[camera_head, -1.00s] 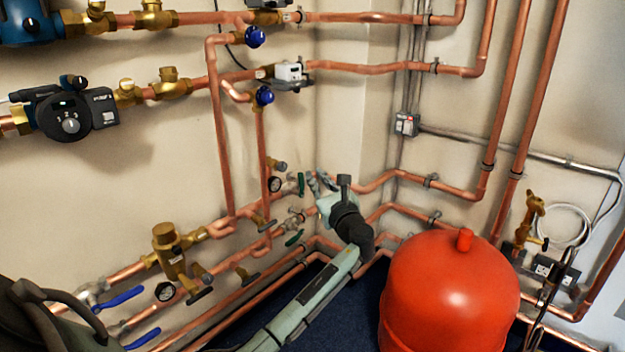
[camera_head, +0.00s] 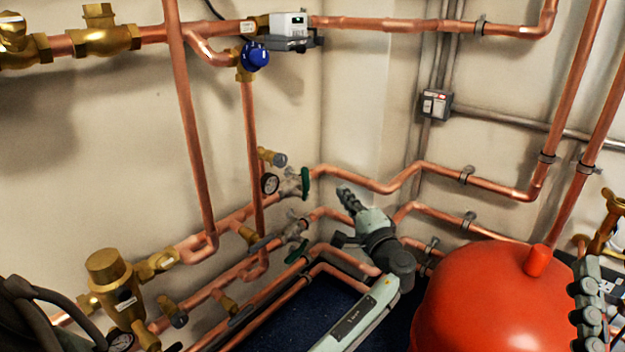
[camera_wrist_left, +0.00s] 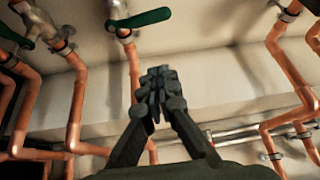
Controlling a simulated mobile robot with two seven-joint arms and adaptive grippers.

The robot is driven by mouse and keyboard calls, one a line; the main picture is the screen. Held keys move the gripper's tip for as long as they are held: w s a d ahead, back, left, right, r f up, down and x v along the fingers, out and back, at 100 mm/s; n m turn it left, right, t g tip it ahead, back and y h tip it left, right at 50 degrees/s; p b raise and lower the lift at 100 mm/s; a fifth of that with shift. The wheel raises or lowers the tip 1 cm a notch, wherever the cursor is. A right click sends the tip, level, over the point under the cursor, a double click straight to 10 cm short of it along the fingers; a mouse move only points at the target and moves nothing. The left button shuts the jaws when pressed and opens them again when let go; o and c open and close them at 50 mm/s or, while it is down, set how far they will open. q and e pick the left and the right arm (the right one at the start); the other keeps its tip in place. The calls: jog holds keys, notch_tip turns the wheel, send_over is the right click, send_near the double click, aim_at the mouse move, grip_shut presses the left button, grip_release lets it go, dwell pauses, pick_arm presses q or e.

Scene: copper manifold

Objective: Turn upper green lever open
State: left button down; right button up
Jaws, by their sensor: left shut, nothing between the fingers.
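The upper green lever (camera_head: 305,183) stands roughly upright on its valve at the corner of the pipework, beside a round gauge. The lower green lever (camera_head: 297,252) sits on the pipe below, seen thinly. My left gripper (camera_head: 345,197) is to the right of the upper lever, with a gap in the picture between them. Its fingers are shut and empty; they also show together in the left wrist view (camera_wrist_left: 158,88). That view has a green lever (camera_wrist_left: 140,18) above the fingertips and another at its left edge; I cannot tell which is which. A grey jointed part, probably my right gripper (camera_head: 590,305), is cut off at the right edge.
A red tank (camera_head: 490,300) stands right of my left arm. Copper pipes (camera_head: 480,186) run along both walls around the corner. A brass fitting (camera_head: 110,280) is at lower left. Bare wall (camera_head: 355,110) lies above the gripper.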

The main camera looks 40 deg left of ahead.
aim_at(306, 184)
pick_arm(q)
jog(key=w+a, duration=0.2)
jog(key=a, duration=0.7)
jog(key=shift+a+n, duration=0.15)
jog(key=shift+n, duration=0.15)
pick_arm(e)
jog(key=shift+w+a+f, duration=0.2)
jog(key=shift+a+f, duration=0.1)
jog(key=shift+f, duration=0.2)
pick_arm(q)
jog(key=shift+f, duration=0.1)
pick_arm(e)
jog(key=shift+d, duration=0.1)
